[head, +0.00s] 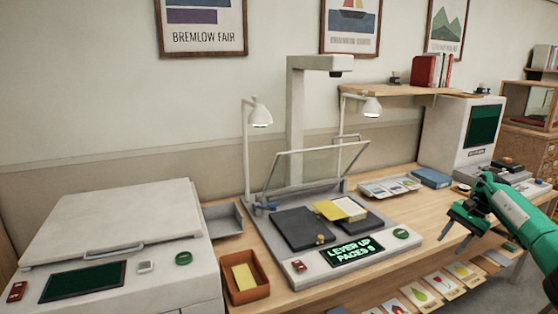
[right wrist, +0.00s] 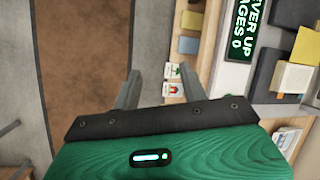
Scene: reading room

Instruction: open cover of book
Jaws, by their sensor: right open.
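A small book (head: 350,208) with a cream top or page face lies on the dark cradle of the grey book scanner; it also shows at the right of the right wrist view (right wrist: 292,77). A flat yellow piece (head: 327,211) lies against its left side; I cannot tell whether it is the cover. The scanner's glass frame (head: 318,160) is tilted up behind the book. My right gripper (head: 450,247) is open and empty, to the right of the scanner, apart from the book. Its fingers (right wrist: 160,72) show in the right wrist view. My left gripper is not in view.
The scanner's display (head: 352,252) reads "LEVER UP PAGES 0". An orange tray (head: 262,292) with a yellow block stands left of the scanner. A blue book (head: 431,178) and a card tray (head: 390,188) lie behind right. Bench (head: 425,222) between scanner and right gripper is mostly clear.

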